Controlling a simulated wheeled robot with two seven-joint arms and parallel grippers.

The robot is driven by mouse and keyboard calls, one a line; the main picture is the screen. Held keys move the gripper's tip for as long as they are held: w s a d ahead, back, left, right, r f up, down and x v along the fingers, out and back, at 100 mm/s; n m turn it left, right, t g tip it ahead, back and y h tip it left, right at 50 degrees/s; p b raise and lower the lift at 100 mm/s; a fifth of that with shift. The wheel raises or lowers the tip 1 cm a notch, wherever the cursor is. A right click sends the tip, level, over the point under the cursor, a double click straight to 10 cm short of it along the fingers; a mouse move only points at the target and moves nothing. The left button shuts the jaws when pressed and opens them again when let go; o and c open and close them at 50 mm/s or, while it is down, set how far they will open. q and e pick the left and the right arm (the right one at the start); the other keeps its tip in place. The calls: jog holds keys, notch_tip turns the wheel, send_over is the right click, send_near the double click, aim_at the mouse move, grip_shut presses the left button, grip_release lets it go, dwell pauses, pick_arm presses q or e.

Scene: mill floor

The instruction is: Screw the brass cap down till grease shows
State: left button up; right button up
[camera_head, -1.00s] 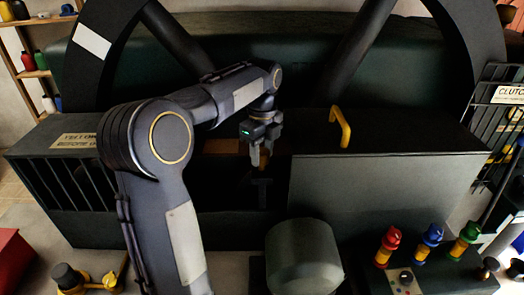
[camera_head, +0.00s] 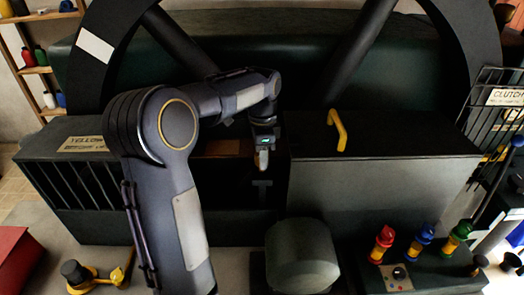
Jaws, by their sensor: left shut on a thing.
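My left gripper (camera_head: 263,160) is near the middle of the head view, pointing down in front of the dark housing. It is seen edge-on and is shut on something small. The fingers hide what they hold; by its place it is likely the brass cap, but I cannot make out its shape. No grease can be made out there. A dark T-shaped part (camera_head: 262,184) shows just below the fingertips. A brown-orange plate (camera_head: 222,147) lies left of the gripper, partly behind my arm. My right gripper is not in view.
A yellow handle (camera_head: 337,130) stands on the housing top (camera_head: 400,144), right of the gripper. A rounded grey-green cover (camera_head: 302,255) is below. Large dark wheel spokes rise behind.

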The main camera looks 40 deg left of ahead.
pick_arm(q)
jog(key=n+p, duration=0.1)
jog(key=n, duration=0.5)
jog(key=shift+r+p, duration=0.1)
jog(key=shift+p, duration=0.2)
jog(key=n+p, duration=0.1)
jog(key=n, duration=0.5)
jog(key=shift+n, duration=0.4)
jog(key=o, duration=1)
notch_tip(320, 180, up, 8)
jog(key=shift+f, duration=0.15)
